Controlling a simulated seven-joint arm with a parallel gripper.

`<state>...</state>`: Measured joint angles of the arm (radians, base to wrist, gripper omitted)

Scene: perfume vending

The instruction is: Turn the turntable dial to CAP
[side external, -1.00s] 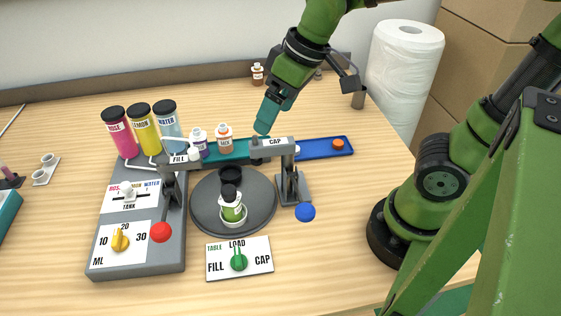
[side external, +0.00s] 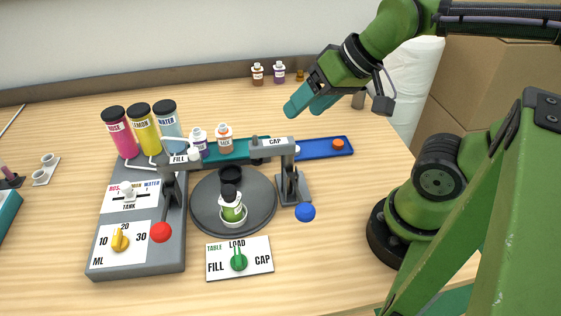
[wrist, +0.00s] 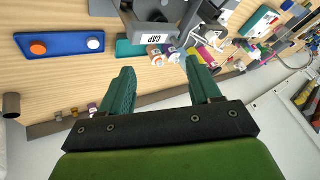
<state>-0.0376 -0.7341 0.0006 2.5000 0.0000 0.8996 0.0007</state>
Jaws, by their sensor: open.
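The green turntable dial (side external: 238,262) sits on a white plate (side external: 217,270) marked TABLE, FILL, LOAD and CAP at the front. Its pointer is toward LOAD. The round grey turntable (side external: 262,214) is behind it, with a small green-filled, black-topped bottle (side external: 232,208) in a white holder on its near side. My gripper (side external: 302,105) is open and empty, high above the table behind the CAP station (side external: 275,142), well away from the dial. In the wrist view the two teal fingers (wrist: 160,88) are spread apart, with the CAP station beyond them; I cannot make out the dial there.
A blue lever knob (side external: 305,212) is right of the turntable. A blue tray (side external: 318,149) holds an orange cap (side external: 338,144). Table right of the dial is clear.

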